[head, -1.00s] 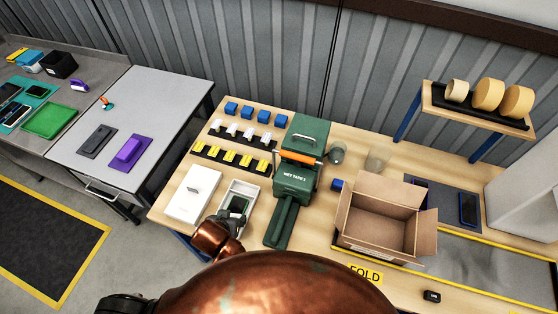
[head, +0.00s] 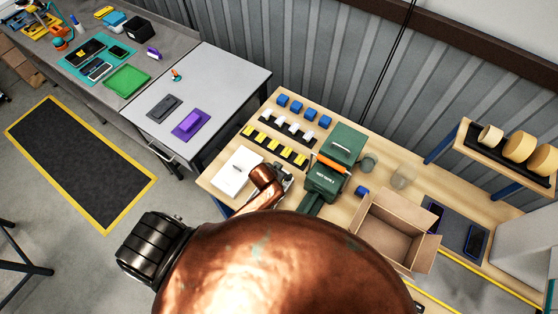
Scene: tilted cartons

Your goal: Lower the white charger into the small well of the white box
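Several small white chargers (head: 294,126) stand in a row on a black strip near the back of the wooden table. My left gripper (head: 284,176), at the end of a copper arm, is low over the table, between the white lid-like slab and the green machine. It covers the place of the open white box, so the box, its small well and its contents are hidden. The fingers are too small and covered to tell whether they are open or hold a charger. My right gripper is not in view.
A flat white slab (head: 237,172) lies left of the gripper. A green tape machine (head: 325,180) stands close on its right. Yellow blocks (head: 274,146) and blue blocks (head: 310,115) stand in rows behind. An open carton (head: 393,230) is at the right.

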